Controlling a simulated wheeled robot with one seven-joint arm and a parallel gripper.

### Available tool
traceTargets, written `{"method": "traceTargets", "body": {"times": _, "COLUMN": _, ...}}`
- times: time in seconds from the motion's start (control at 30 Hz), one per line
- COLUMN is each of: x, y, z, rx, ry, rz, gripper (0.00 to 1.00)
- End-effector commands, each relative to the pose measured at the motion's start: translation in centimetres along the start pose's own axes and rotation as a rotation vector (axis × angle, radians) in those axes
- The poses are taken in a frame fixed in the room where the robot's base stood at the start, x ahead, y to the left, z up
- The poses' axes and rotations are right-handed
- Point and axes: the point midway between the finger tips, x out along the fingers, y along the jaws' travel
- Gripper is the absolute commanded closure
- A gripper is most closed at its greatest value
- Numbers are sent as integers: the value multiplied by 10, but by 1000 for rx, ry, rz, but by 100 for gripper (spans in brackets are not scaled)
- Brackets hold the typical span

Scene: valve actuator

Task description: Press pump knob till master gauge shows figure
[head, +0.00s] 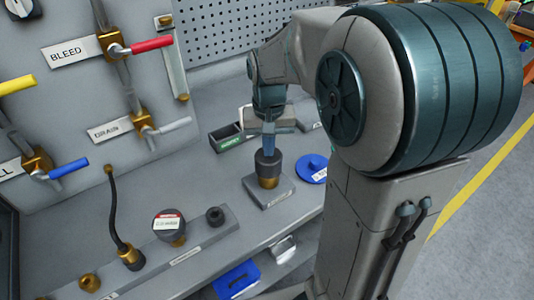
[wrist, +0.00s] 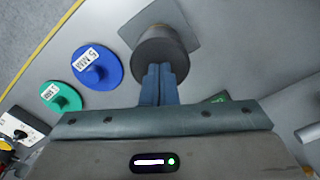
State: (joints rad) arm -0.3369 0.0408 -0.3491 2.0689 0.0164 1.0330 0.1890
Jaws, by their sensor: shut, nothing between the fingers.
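The pump knob, a dark cylinder (head: 267,163) on a brass collar, stands upright on a grey square plate (head: 281,191) on the bench. It also shows in the wrist view (wrist: 168,50). My gripper (head: 269,150) points down with its blue fingers together and empty. Its fingertips (wrist: 160,68) are at the top of the knob; I cannot tell whether they touch or press it. A round dark gauge-like piece (head: 167,222) with a red-and-white label stands on the front rail. I cannot make out a pointer or reading, nor confirm that it is the master gauge.
A blue labelled disc (head: 313,168) lies right of the knob; a green disc (wrist: 62,97) shows in the wrist view. A bin (head: 227,137) stands behind. Valves with red (head: 152,45), white and blue handles are on the left panel. A bent black hose (head: 118,210) rises at front left.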

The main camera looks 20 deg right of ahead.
Motion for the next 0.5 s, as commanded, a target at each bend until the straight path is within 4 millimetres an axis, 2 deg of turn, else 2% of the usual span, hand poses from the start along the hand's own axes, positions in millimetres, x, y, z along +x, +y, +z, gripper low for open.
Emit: {"method": "traceTargets", "body": {"times": 0.5, "x": 18, "y": 0, "z": 1, "rx": 0, "ry": -3, "rz": 1, "gripper": 100}}
